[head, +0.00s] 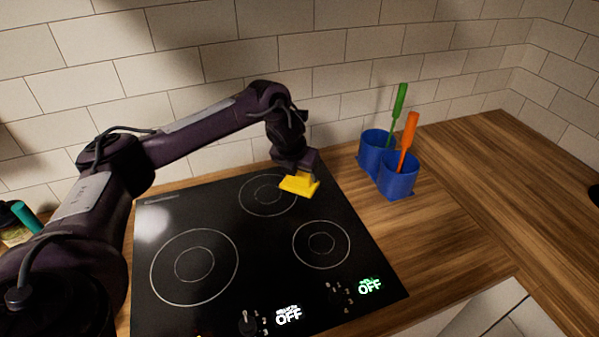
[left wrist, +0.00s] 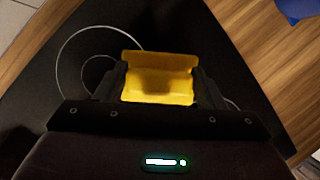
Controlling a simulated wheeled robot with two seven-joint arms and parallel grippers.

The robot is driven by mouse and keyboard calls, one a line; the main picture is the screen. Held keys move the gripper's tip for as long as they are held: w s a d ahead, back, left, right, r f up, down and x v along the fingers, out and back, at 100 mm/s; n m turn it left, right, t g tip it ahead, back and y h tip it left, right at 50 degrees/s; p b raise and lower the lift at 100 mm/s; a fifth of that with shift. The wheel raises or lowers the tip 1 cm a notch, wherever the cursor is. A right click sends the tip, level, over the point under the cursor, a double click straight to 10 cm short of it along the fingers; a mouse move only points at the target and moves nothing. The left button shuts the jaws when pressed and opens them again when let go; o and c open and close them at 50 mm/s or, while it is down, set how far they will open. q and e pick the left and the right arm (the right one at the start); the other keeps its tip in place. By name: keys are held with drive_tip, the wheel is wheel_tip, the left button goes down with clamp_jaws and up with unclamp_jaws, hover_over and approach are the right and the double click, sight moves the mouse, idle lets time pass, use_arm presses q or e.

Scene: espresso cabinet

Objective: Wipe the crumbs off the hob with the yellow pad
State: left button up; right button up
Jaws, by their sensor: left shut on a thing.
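The yellow pad (head: 299,185) is in my left gripper (head: 298,172), over the back right part of the black hob (head: 270,240). It covers part of the right side of the back burner ring. In the left wrist view the pad (left wrist: 158,80) sits between the two fingers of the left gripper (left wrist: 160,85), which are shut on it. I cannot tell whether the pad touches the glass. No crumbs can be made out on the hob; a small orange spot (head: 199,336) shows at its front edge. My right gripper is not in view.
Two joined blue cups (head: 397,182) stand right of the hob, holding a green-handled tool (head: 399,102) and an orange-handled tool (head: 409,132). A tiled wall (head: 350,45) closes off the back. The wooden counter (head: 470,190) is clear on the right.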

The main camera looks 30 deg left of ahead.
use_arm(q)
drive_tip(key=shift+r+p, duration=0.85)
drive_tip(key=shift+r, duration=0.5)
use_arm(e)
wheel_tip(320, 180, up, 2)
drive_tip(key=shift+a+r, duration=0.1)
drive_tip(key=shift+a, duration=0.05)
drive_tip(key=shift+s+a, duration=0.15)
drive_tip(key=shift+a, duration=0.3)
